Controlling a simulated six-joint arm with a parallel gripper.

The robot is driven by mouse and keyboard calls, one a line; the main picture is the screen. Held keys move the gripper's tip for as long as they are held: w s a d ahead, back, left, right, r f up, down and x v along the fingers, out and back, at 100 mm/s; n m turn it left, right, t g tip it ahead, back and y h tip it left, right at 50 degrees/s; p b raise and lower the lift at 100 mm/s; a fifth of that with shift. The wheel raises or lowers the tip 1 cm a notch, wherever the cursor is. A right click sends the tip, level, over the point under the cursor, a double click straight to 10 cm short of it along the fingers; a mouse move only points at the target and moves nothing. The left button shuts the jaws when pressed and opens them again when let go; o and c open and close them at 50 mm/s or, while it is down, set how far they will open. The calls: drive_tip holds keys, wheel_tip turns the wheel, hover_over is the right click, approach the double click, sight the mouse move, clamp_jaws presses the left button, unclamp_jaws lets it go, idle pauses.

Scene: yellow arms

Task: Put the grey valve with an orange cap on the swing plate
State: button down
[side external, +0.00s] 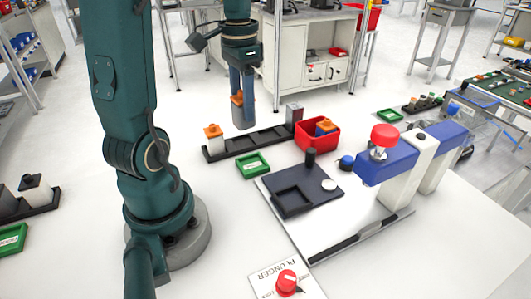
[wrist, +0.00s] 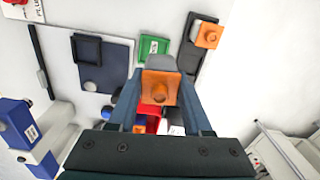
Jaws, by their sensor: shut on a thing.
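My gripper (side external: 243,118) is shut on a grey valve with an orange cap (side external: 238,99) and holds it in the air above the black rack. In the wrist view the orange cap (wrist: 159,88) sits between the fingers, with grey showing beyond it. The dark plate that appears to be the swing plate (side external: 318,201) lies on the press base, in front and to the right of my gripper. Its square recess looks empty; the plate also shows in the wrist view (wrist: 118,62).
The black rack (side external: 253,142) holds another orange-capped valve (side external: 213,137) and a grey block (side external: 294,113). A red bin (side external: 318,141) with an orange-capped part stands beside it. A green tray (side external: 252,165) lies in front.

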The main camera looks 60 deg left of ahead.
drive_tip(key=shift+m, duration=0.6)
drive_tip(key=w+d+f, duration=0.1)
drive_tip(key=d, duration=0.4)
drive_tip(key=w+d+f, duration=0.1)
drive_tip(key=d+f, duration=0.1)
drive_tip(key=d, duration=0.3)
drive_tip(key=w+d+f, duration=0.1)
drive_tip(key=d+f, duration=0.1)
drive_tip(key=d, duration=0.3)
drive_tip(key=shift+w+d+f, duration=0.15)
drive_tip(key=shift+d+f, duration=0.05)
drive_tip(key=shift+d, duration=0.1)
drive_tip(key=shift+f, duration=2.05)
drive_tip(key=shift+f, duration=0.15)
drive_tip(key=shift+c, duration=1.7)
unclamp_jaws()
